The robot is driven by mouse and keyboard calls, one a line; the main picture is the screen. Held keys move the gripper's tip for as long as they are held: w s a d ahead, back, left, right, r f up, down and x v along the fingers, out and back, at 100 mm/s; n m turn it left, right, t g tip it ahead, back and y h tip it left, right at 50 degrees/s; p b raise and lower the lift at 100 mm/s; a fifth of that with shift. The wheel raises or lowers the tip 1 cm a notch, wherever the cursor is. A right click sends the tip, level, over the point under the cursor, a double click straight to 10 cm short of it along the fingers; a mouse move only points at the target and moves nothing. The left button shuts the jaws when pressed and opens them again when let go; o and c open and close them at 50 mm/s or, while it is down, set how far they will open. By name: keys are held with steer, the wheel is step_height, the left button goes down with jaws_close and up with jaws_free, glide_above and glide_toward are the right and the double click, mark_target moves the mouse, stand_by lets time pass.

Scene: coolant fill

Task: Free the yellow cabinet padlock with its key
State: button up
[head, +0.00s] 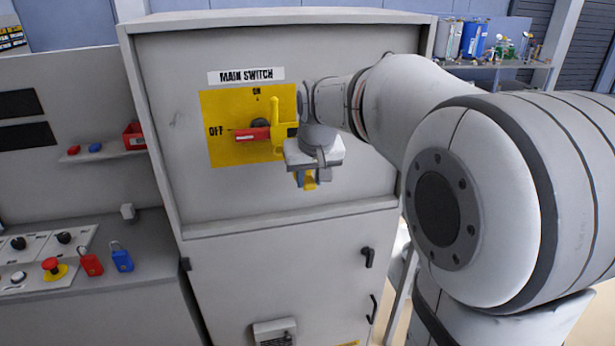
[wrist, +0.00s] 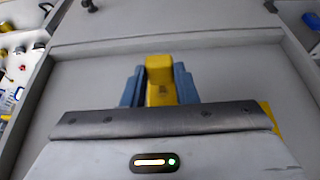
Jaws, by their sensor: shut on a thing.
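My gripper (head: 309,184) points down in front of the grey cabinet, right of and below the yellow switch plate. Its blue-grey fingers are shut on a yellow piece (wrist: 160,78), seen between them in the wrist view. It has a small dark mark; I cannot tell whether it is the key or the padlock. On the plate, a red switch handle (head: 252,134) lies level towards OFF. A yellow upright part (head: 275,110) and a yellow block (head: 284,131) sit at the handle's right; whether either is the padlock is unclear. My wrist partly hides the plate's right edge.
Red (head: 91,264) and blue (head: 122,260) padlocks stand on the console at left, near a red emergency button (head: 51,267). A small shelf (head: 103,150) holds a red bin. The cabinet door (head: 290,275) has black handles. The cabinet front left of my gripper is clear.

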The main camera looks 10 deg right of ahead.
steer(key=shift+s, duration=0.1)
steer(key=s+b, duration=0.2)
steer(key=s, duration=0.5)
stand_by(0.9)
steer(key=shift+w, duration=0.1)
